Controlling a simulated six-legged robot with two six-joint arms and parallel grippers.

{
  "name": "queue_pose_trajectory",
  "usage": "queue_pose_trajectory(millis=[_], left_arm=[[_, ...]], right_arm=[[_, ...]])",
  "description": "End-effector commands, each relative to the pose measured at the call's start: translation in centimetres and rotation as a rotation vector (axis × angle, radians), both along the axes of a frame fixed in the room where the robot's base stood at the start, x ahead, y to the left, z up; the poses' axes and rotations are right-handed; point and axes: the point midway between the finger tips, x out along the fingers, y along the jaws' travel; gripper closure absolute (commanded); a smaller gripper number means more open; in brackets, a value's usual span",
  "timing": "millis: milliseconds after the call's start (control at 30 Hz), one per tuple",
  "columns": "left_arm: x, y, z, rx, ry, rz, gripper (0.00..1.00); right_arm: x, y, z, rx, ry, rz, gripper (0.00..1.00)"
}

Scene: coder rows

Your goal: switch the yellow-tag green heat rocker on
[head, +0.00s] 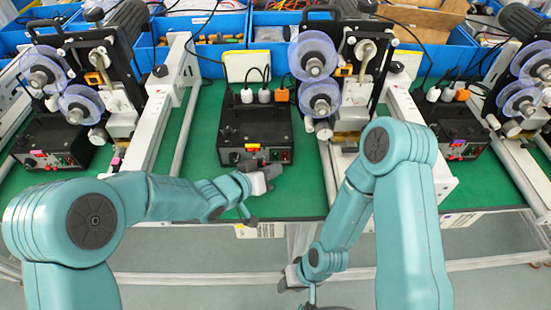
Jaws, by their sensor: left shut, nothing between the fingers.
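The black control box (256,122) with a yellow tag (252,147) on its front stands in the middle of the green bench. On its front face, right of and below the tag, are small green (273,155) and red (286,156) switches. They are too small for me to tell their positions. My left gripper (268,174) is shut and empty, just in front of and below these switches. I cannot tell whether it touches the box. My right gripper (291,279) is low, in front of the bench edge, small and partly hidden, with its jaws unclear.
Similar black boxes stand left with a pink tag (37,153) and right with a blue tag (457,143). Coder machines with clear purple reels (313,55) and white rails (165,110) flank the middle box. Blue bins (203,30) line the back. Green bench (300,195) is bare in front.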

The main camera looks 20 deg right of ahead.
Motion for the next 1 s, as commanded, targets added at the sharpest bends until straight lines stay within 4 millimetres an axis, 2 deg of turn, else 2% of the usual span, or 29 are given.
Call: queue_pose_trajectory(millis=[1000], left_arm=[[1.1, -0.3, -0.2, 0.0, 0.001, 0.0, 1.0]], right_arm=[[0.0, 0.0, 0.6, 0.0, 0.0, 0.0, 0.57]])
